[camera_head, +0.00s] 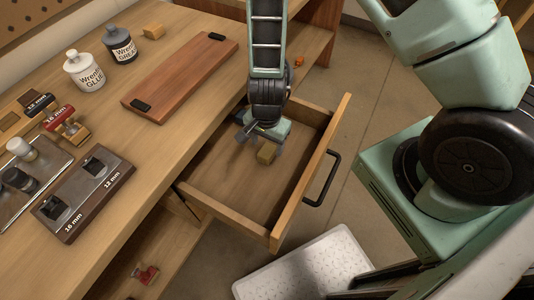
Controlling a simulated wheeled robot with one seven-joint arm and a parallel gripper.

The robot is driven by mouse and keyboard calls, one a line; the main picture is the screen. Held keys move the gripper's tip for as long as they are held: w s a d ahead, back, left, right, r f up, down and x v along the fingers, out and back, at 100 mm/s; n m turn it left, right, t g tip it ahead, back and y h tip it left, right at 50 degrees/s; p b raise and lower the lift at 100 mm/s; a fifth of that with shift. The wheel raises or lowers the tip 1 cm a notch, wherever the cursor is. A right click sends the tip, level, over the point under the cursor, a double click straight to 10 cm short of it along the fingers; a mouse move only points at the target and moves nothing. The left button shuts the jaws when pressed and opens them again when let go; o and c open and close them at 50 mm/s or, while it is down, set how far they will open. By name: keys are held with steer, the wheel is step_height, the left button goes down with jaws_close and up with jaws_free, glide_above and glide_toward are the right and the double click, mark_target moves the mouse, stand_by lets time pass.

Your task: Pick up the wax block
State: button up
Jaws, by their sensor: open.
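My wrist hides part of the drawer's far end. A similar tan block (153,31) lies on the bench top at the back.
The drawer's front wall (312,175) with its black handle (323,180) and its side walls surround my gripper. A white perforated step (306,268) stands below. The drawer's near part is empty.

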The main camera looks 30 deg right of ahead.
mark_target(267, 150)
steer(key=shift+w+d+f, duration=0.1)
steer(key=shift+f, duration=1.2)
steer(key=shift+w+f, duration=0.1)
steer(key=shift+f, duration=1.15)
steer(key=c, duration=1.1)
